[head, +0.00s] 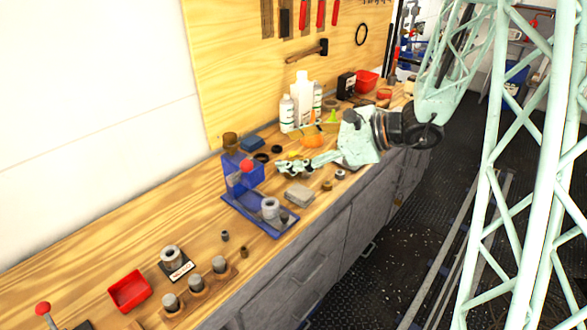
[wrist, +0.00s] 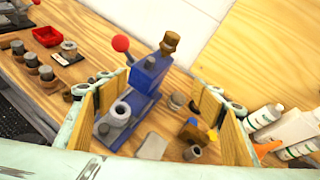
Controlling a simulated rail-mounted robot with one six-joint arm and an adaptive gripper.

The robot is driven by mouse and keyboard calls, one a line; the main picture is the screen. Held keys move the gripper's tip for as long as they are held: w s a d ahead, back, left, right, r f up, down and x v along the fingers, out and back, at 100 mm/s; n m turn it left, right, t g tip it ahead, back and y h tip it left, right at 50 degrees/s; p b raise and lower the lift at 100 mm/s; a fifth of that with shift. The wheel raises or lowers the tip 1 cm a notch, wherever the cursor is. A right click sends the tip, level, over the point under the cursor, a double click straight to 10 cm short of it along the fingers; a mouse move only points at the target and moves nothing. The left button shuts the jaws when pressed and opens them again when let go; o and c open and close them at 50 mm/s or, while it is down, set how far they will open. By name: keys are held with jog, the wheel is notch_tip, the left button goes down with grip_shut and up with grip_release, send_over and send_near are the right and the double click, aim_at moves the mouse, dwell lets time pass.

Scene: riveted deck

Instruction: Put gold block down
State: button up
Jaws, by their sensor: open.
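My gripper (head: 293,168) reaches left over the bench in the head view, low above the worktop. In the wrist view its two fingers stand wide apart (wrist: 163,100), with nothing visibly clamped between them. A gold-coloured blocky piece (wrist: 198,132), with some blue beside it, sits near the right finger, apart from the left one. It looks to be on the bench, but I cannot tell its exact contact. In the head view my gripper covers that spot.
A blue press (head: 247,178) with a red knob stands left of my gripper. A grey block (head: 299,194) lies in front. White bottles (head: 302,100) stand behind. A red tray (head: 129,291) and several grey cylinders are at the near left. Bare wood (head: 200,235) shows left of the press.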

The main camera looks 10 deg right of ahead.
jog(key=w+d+f+m+t+h, duration=0.1)
jog(key=w+d+f+m, duration=0.2)
jog(key=d+f, duration=0.3)
jog(key=w+d+f+m+t+h+b, duration=0.1)
jog(key=w+d+f+m+t, duration=0.1)
jog(key=w+d+f+m, duration=0.2)
notch_tip(320, 180, down, 2)
jog(key=shift+w+d+f+t+h, duration=0.15)
jog(key=shift+w+d+t+h, duration=0.15)
jog(key=shift+w+d, duration=0.75)
jog(key=shift+s+d, duration=0.1)
jog(key=shift+s, duration=0.05)
jog(key=shift+b+x, duration=0.75)
jog(key=shift+x, duration=3.5)
jog(key=shift+f, duration=0.1)
jog(key=shift+b+x, duration=0.7)
jog(key=shift+x, duration=1.85)
jog(key=shift+s+f, duration=0.1)
jog(key=shift+f, duration=0.05)
jog(key=shift+c, duration=0.5)
jog(key=c, duration=1.1)
jog(key=shift+r+p, duration=1.25)
jog(key=shift+r, duration=3.8)
